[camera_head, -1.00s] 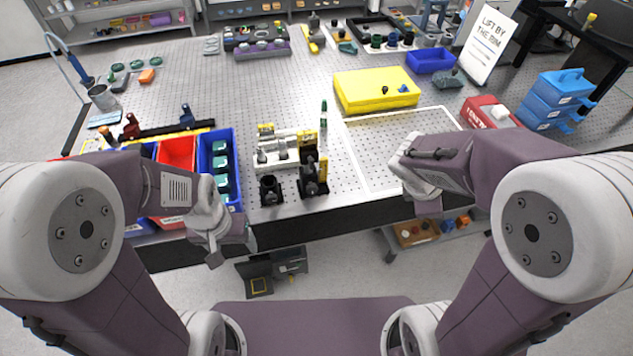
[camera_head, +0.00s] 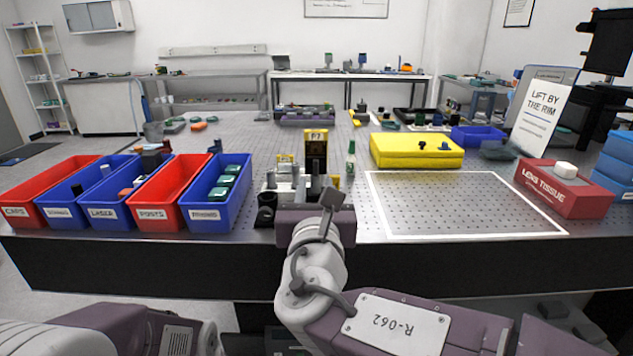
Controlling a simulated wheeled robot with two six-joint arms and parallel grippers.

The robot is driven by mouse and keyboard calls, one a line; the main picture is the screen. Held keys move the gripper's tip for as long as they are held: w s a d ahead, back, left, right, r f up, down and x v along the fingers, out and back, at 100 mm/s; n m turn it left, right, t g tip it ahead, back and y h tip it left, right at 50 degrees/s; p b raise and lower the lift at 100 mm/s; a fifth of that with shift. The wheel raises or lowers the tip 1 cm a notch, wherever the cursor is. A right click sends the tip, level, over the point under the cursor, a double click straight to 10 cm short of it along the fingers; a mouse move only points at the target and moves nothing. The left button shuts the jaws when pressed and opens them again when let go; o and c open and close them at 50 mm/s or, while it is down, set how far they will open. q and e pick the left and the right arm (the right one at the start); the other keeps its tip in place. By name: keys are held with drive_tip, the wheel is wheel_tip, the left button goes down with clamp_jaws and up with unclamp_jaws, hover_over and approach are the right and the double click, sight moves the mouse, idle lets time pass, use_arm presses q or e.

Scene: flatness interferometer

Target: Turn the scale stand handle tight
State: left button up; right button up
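A black upright block with a yellow P7 label (camera_head: 316,150) stands near the front edge of the perforated table, among small grey and yellow-tagged fixtures (camera_head: 284,178). A black cup-like part (camera_head: 266,209) is at their left. I cannot tell which part is the scale stand handle; my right arm hides the lower front of this group. My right gripper (camera_head: 331,196) is at the table's front edge, in front of the P7 block. Its finger shows edge-on, so its opening and any contact are unclear. My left arm is low at the left; its gripper is out of view.
Red and blue bins (camera_head: 205,214) line the front left. A green-capped bottle (camera_head: 350,158) stands right of the P7 block. A white-outlined area (camera_head: 460,205) at the right is empty. Behind it is a yellow case (camera_head: 415,152); a red tissue box (camera_head: 562,190) is at its right.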

sight(316, 168)
drive_tip(key=w, duration=0.8)
drive_tip(key=shift+w+f, duration=0.1)
drive_tip(key=shift+w, duration=0.25)
drive_tip(key=shift+c, duration=0.3)
clamp_jaws()
